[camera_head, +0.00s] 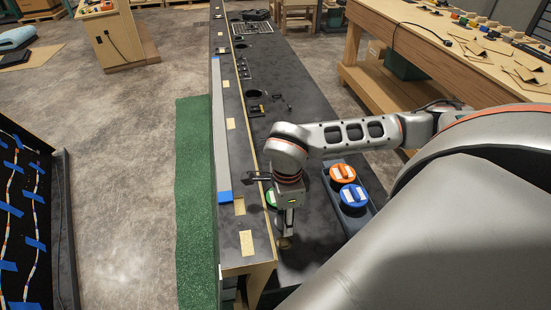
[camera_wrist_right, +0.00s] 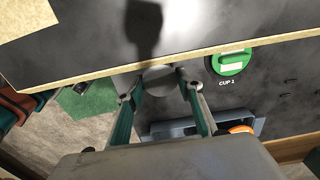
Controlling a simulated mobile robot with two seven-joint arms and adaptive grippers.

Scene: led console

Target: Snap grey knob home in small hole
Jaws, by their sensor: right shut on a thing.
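My right gripper (camera_head: 287,230) reaches down over the dark console top (camera_head: 300,100) near its front end. In the wrist view my right gripper (camera_wrist_right: 160,92) has its fingers on either side of a grey round knob (camera_wrist_right: 160,80) and is shut on it. In the head view the gripper mostly hides the knob. The knob appears close to the console surface; I cannot tell whether it touches it. The small hole cannot be made out; it may be hidden under the knob and gripper. My left gripper is not in view.
A green round piece (camera_wrist_right: 231,60) marked CUP 1 sits beside the gripper. A blue-grey tray (camera_wrist_right: 190,128) holds an orange piece (camera_head: 343,173) and a blue piece (camera_head: 353,195). A wooden ledge (camera_head: 262,245) runs along the console's left edge. The console's far stretch holds small fittings.

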